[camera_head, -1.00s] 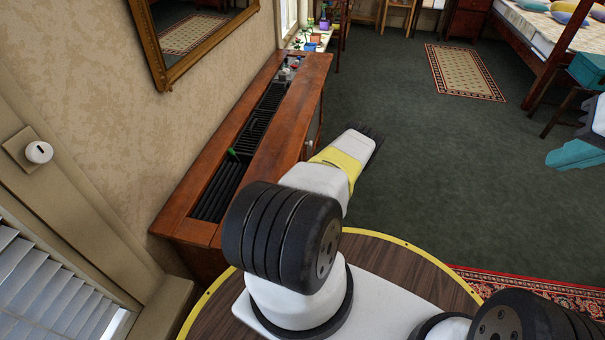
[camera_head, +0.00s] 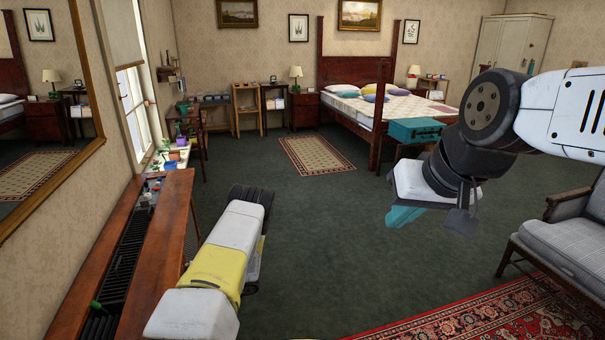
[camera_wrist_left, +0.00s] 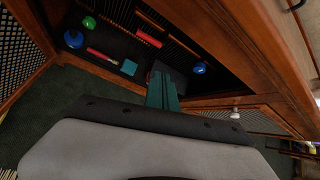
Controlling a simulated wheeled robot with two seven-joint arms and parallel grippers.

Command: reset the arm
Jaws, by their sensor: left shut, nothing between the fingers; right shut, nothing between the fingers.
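My right gripper (camera_head: 404,215) hangs in the air at the right of the head view, over open carpet. Its teal fingers are shut and hold nothing. My left arm reaches forward from the bottom of the head view, beside the wooden cabinet; its fingers are hidden there. In the left wrist view my left gripper (camera_wrist_left: 163,90) shows teal fingers, shut and empty, in front of the cabinet's dark slatted opening.
The long wooden cabinet (camera_head: 160,262) stands left, near the left arm. In the wrist view a blue item (camera_wrist_left: 74,39) and a red bar (camera_wrist_left: 102,54) lie in the opening. A grey armchair (camera_head: 565,240) stands right. The middle carpet is clear.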

